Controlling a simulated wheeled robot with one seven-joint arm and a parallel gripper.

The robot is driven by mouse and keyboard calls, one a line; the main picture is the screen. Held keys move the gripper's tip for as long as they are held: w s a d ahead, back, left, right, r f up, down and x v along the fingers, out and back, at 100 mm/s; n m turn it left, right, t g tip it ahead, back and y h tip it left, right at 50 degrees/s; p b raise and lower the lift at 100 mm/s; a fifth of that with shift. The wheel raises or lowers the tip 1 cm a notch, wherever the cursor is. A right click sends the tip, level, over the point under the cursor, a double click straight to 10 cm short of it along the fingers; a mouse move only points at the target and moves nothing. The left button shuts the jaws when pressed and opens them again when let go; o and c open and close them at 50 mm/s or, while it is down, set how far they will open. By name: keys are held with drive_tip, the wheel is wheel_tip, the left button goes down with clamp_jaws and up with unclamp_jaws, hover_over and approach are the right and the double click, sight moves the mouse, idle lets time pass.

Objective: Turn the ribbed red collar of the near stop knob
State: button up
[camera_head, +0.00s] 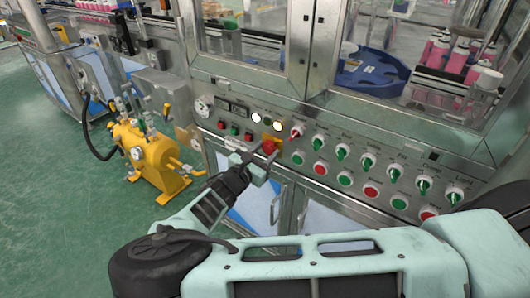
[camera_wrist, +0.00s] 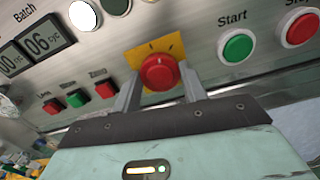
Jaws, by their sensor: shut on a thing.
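The near stop knob is a red round button on a yellow square plate. In the wrist view its red collar (camera_wrist: 160,72) sits between my two fingers, with the yellow plate (camera_wrist: 176,46) behind it. In the head view the red knob (camera_head: 269,147) shows at the end of my arm, on the sloped steel panel. My gripper (camera_wrist: 160,88) is shut on the collar, one finger on each side. The fingertips are partly hidden behind the knob and the gripper body, and the ribs are too small to make out.
A green Start button (camera_wrist: 238,47) and a red button (camera_wrist: 300,28) lie right of the knob. Small red and green switches (camera_wrist: 78,98) and a counter display (camera_wrist: 45,44) lie left. Rows of selector knobs (camera_head: 342,151) run along the panel. A yellow tank (camera_head: 150,155) stands left on the floor.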

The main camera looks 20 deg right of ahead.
drive_tip(key=shift+m, duration=1.9)
drive_tip(key=o, duration=1)
